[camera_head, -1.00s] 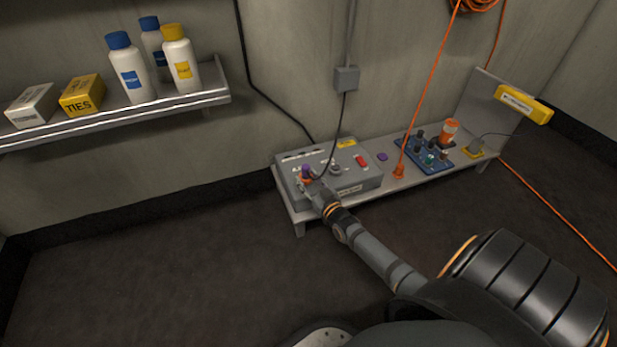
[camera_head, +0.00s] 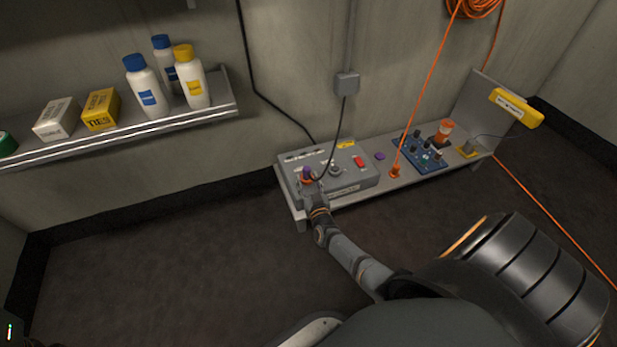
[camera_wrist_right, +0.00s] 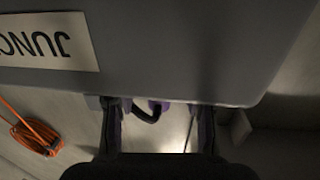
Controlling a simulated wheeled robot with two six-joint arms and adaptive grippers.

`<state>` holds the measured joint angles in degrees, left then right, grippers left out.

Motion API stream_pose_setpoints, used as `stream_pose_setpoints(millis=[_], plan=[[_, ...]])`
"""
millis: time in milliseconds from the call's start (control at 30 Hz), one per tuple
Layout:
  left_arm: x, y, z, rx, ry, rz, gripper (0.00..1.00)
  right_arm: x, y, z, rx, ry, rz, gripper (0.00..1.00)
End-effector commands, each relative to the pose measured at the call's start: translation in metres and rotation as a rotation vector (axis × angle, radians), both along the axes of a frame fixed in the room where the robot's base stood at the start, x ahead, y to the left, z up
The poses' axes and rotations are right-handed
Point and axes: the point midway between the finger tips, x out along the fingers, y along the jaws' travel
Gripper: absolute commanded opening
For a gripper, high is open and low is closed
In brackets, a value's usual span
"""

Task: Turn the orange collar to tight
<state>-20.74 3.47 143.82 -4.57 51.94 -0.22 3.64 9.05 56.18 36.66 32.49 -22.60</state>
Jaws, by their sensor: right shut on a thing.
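The orange collar (camera_head: 306,181) sits at the left end of the grey box (camera_head: 357,178), with a purple piece (camera_head: 306,171) on top. My right gripper (camera_head: 310,186) is at the collar and shut on it, hiding much of it. In the right wrist view my two right fingers (camera_wrist_right: 160,130) stand apart on either side, with purple (camera_wrist_right: 160,104) and a black cable (camera_wrist_right: 148,116) showing between them. The collar's orange cannot be made out there. The grey box (camera_wrist_right: 190,50) fills the top of that view. My left gripper is not in view.
The box stands on a low grey bench (camera_head: 395,178) with a red switch (camera_head: 359,161), a blue rack (camera_head: 422,153) and an orange plug (camera_head: 394,172). A black cable (camera_head: 338,130) hangs down to the box. A wall shelf (camera_head: 215,112) with bottles is at upper left.

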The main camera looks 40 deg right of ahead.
Motion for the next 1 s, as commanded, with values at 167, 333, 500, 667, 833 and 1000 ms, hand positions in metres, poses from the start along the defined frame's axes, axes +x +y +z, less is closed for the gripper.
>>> stream_pose_setpoints(millis=[167,333,500,667,833,1000], plan=[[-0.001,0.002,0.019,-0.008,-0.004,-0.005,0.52,0.002,0.004,0.004,0.005,0.000,-0.119,0.14],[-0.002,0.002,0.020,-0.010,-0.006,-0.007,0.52,0.003,0.005,0.000,0.003,0.001,-0.227,0.14],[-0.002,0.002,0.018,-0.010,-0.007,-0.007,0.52,0.003,0.006,-0.001,0.001,0.002,-0.301,0.14],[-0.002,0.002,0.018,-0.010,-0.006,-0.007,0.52,0.003,0.006,-0.001,0.000,0.001,-0.341,0.14],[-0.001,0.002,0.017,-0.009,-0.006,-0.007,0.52,0.003,0.006,0.000,0.001,0.001,-0.358,0.14],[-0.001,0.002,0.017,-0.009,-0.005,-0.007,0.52,0.003,0.006,0.000,0.001,0.001,-0.360,0.14]])
